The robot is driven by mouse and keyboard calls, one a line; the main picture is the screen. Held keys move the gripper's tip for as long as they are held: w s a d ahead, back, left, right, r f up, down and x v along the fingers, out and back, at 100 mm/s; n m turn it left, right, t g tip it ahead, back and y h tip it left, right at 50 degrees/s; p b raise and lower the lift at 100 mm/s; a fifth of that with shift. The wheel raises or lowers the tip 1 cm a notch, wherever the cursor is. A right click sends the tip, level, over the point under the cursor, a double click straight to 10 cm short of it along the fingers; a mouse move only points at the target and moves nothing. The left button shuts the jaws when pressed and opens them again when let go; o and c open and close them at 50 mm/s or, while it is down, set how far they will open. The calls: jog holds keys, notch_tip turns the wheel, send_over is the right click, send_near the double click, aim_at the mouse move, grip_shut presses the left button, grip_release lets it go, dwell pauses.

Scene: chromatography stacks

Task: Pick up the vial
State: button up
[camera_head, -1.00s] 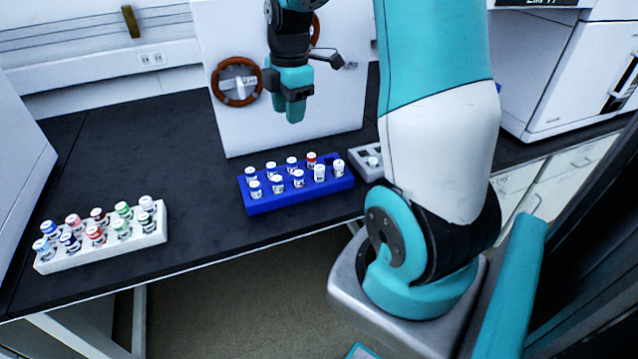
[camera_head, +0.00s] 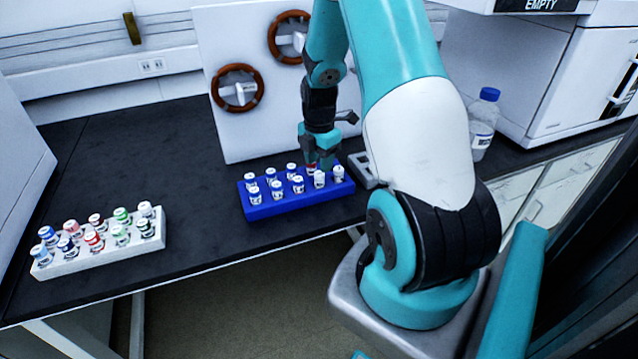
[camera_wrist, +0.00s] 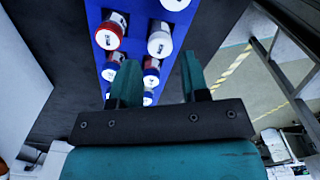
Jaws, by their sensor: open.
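The blue rack (camera_head: 290,208) holds two rows of vials, mostly white-capped. A red-capped vial (camera_head: 312,168) stands in its back row, partly covered by my gripper; a red-capped vial also shows in the wrist view (camera_wrist: 107,34). My gripper (camera_head: 320,166) points down over the rack's back right part, its fingers apart. In the wrist view, my gripper (camera_wrist: 160,60) shows its two fingers spread, with white-capped vials (camera_wrist: 151,70) seen between and beyond them. I cannot tell whether a finger touches a vial. The fingers hold nothing that I can see.
A white rack (camera_head: 110,255) with several coloured-cap vials stands at the left. A grey rack (camera_head: 362,172) sits right of the blue one. A white panel with brown ring-shaped handles (camera_head: 238,88) stands behind. A blue-capped bottle (camera_head: 484,125) is at right. Dark bench is clear between the vial racks.

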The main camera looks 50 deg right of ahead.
aim_at(319, 175)
notch_tip(319, 175, down, 5)
jog(key=shift+f+p, duration=0.1)
jog(key=shift+p, duration=0.2)
jog(key=shift+c, duration=0.4)
jog(key=c, duration=0.6)
